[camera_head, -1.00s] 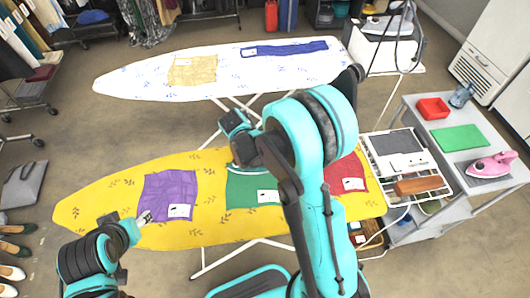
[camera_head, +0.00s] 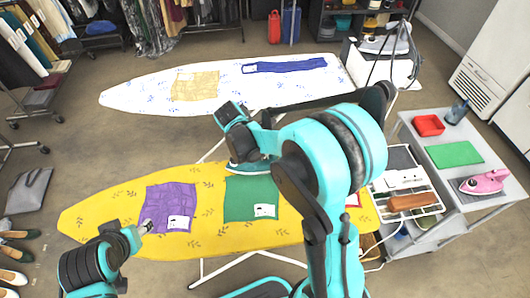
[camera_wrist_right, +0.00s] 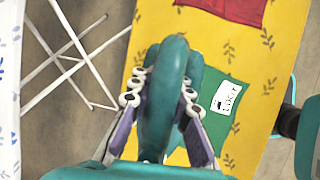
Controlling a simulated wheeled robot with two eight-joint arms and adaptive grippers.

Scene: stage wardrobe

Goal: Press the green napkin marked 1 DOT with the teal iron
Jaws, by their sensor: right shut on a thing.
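The green napkin (camera_head: 242,196) lies on the yellow ironing board (camera_head: 100,212), with a white label on its near right corner. The label also shows in the right wrist view (camera_wrist_right: 227,97), but its small print is hard to read. My right gripper (camera_wrist_right: 163,92) is shut on the handle of the teal iron (camera_wrist_right: 170,60). In the head view the iron (camera_head: 247,169) is at the napkin's far edge, partly hidden by my arm; I cannot tell whether it touches the cloth. My left gripper (camera_head: 146,227) is beside the purple napkin; its finger opening is unclear.
The creased purple napkin (camera_head: 168,205) lies left of the green one. A red napkin (camera_wrist_right: 235,6) lies on its other side, mostly hidden by my arm in the head view. A white board (camera_head: 135,97) stands behind. A cart (camera_head: 470,200) with a pink iron (camera_head: 484,182) is at right.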

